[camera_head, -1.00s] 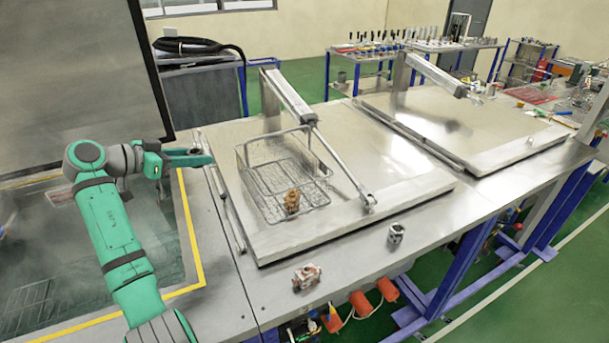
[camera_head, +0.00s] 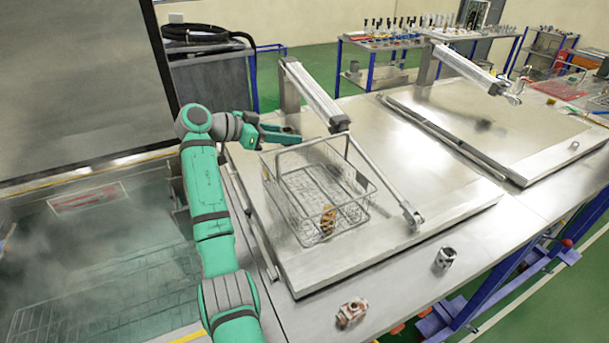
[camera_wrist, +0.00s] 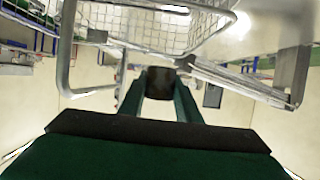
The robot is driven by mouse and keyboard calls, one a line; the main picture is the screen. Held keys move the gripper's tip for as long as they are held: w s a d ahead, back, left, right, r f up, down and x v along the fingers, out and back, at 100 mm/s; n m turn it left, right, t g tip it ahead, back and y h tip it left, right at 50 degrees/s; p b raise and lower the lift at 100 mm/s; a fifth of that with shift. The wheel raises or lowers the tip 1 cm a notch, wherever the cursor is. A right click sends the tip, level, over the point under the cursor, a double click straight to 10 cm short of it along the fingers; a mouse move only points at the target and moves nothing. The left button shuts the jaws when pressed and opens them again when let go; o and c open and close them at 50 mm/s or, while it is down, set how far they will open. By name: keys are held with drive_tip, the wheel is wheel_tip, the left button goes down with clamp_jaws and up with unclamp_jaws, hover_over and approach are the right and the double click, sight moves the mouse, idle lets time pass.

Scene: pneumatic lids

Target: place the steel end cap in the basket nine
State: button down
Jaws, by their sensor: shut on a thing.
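My gripper (camera_head: 290,137) is level in the head view, its green fingers reaching just past the back left corner of the wire basket (camera_head: 291,212). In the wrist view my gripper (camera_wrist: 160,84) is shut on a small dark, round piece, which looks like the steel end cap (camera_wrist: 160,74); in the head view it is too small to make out. The basket stands on the flat lid, its handle raised. An orange-brown part (camera_head: 328,219) is at its front. Basket mesh (camera_wrist: 137,25) fills the top of the wrist view. I can read no number on it.
A lid strut (camera_head: 375,172) slants down behind and right of the basket from a thick cylinder (camera_head: 313,95). A grey metal part (camera_head: 445,257) and a reddish-white part (camera_head: 351,312) lie on the bench front. A second lid (camera_head: 490,120) is at right.

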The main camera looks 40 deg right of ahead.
drive_tip(key=f, duration=0.3)
drive_tip(key=s+f, duration=0.1)
drive_tip(key=f, duration=0.4)
drive_tip(key=shift+s+d+f, duration=0.2)
drive_tip(key=shift+d+f, duration=0.05)
drive_tip(key=shift+f, duration=0.05)
drive_tip(key=shift+w+a, duration=0.1)
drive_tip(key=shift+w, duration=0.1)
drive_tip(key=shift+f, duration=0.35)
